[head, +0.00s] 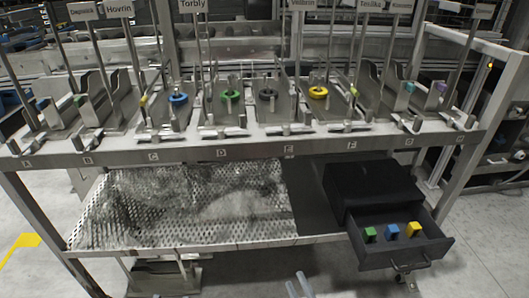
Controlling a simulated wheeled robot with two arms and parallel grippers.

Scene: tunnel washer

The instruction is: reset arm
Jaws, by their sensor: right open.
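My right gripper (299,284) shows only in part at the bottom edge of the head view, a little right of the middle. Its two pale fingers stand apart, with nothing seen between them. It is in front of the metal bench (330,150) and apart from it. My left gripper is not in view.
A black drawer (400,253) stands open at the lower right with a green, a blue and a yellow block in it. Lettered stations with coloured rings, such as the blue ring (178,98), line the bench top. A perforated shelf (110,215) lies below.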

